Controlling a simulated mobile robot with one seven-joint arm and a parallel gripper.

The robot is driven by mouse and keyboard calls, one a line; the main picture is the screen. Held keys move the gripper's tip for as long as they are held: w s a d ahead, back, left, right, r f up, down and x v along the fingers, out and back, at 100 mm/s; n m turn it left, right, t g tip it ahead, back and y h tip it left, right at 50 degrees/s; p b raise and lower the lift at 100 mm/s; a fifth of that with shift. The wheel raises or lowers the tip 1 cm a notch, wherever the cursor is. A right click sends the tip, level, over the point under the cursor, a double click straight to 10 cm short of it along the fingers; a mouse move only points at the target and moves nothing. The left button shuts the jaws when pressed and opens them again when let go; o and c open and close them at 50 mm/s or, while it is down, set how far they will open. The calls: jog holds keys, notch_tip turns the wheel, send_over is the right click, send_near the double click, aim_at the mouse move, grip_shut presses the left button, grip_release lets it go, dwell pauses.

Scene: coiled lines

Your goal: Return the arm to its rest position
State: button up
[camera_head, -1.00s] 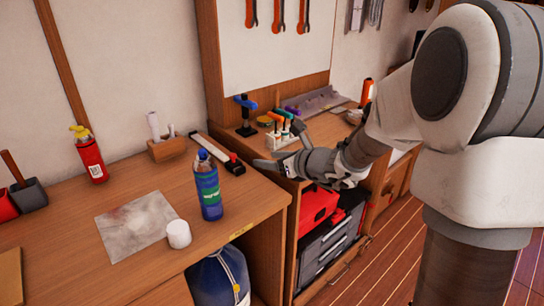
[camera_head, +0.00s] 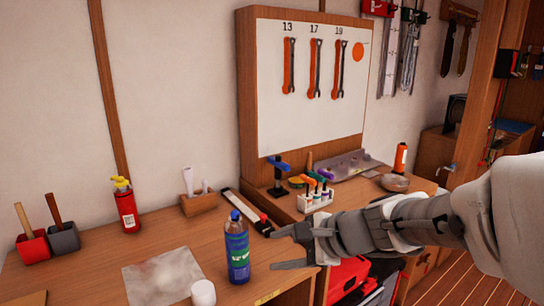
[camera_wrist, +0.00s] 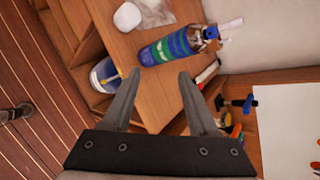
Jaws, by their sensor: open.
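My gripper (camera_head: 283,248) is at the end of my arm, which reaches in from the right in the head view. Its fingers point left, above the bench's right end and beside a blue and green bottle (camera_head: 237,247). In the wrist view my gripper (camera_wrist: 157,75) shows two grey fingers spread apart with nothing between them. The same bottle (camera_wrist: 172,48) lies ahead of the fingertips there, apart from them.
The wooden bench (camera_head: 95,280) holds a white cup (camera_head: 203,293), a stained sheet (camera_head: 163,275) and a red spray can (camera_head: 126,204). A rack of coloured-handled tools (camera_head: 316,193) stands just behind my arm. Wrenches (camera_head: 315,68) hang on a white board. Open floor (camera_head: 480,280) lies right.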

jog(key=s+d+n+g+h, duration=0.1)
jog(key=s+d+n+h, duration=0.85)
jog(key=s+n, duration=0.6)
notch_tip(320, 180, up, 14)
jog(key=s+d+y+p, duration=0.1)
jog(key=d+p, duration=0.1)
jog(key=p, duration=1.1)
jog(key=shift+s+d+f, duration=0.15)
